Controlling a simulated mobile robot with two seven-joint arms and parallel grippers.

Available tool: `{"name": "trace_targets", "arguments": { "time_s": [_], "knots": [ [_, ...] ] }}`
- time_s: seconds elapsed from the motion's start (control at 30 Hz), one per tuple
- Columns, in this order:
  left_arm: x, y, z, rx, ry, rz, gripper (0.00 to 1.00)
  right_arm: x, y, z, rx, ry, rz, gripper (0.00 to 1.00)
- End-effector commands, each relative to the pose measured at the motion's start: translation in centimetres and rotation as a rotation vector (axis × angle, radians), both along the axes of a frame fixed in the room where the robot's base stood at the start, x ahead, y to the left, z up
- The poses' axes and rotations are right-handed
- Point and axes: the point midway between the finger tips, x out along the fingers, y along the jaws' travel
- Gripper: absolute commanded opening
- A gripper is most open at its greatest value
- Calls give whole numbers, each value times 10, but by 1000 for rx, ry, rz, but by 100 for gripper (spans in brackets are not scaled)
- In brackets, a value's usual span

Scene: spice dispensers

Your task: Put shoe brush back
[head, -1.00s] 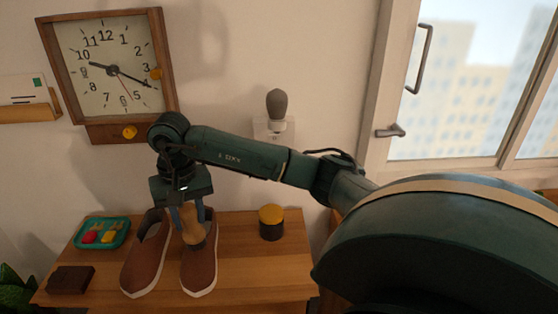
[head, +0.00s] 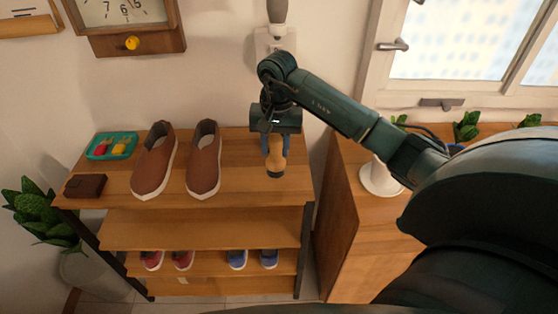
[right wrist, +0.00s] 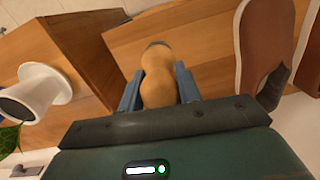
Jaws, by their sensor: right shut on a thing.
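The shoe brush (head: 275,160) has a tan wooden handle and a dark lower end. It is upright over the right end of the shoe rack's top board (head: 235,185). My right gripper (head: 276,146) is shut on its handle, pointing down. In the right wrist view the brush (right wrist: 158,85) sits between the two blue fingers. I cannot tell whether its lower end touches the board. My left gripper is not in view.
Brown shoes (head: 205,160) stand left of the brush. A green tray (head: 111,146) and a dark brown block (head: 85,186) are at the far left. A wooden cabinet with a white object (head: 380,180) stands to the right.

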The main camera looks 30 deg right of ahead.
Motion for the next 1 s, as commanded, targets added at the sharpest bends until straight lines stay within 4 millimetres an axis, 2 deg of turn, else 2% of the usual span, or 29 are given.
{"name": "trace_targets", "arguments": {
  "time_s": [0.23, 0.43, 0.8, 0.83, 1.0],
  "knots": [
    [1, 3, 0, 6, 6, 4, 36, 0, 0, -21, 1, 1, -1, 0],
    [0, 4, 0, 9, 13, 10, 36, 0, 0, -47, 1, 0, 0, 0],
    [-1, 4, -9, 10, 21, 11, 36, 1, -1, -54, -2, -2, 1, 0],
    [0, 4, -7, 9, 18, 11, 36, 0, 0, -53, -2, -2, 1, 35],
    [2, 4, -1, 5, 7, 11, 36, 0, 0, -52, -1, -2, 1, 49]
  ]
}}
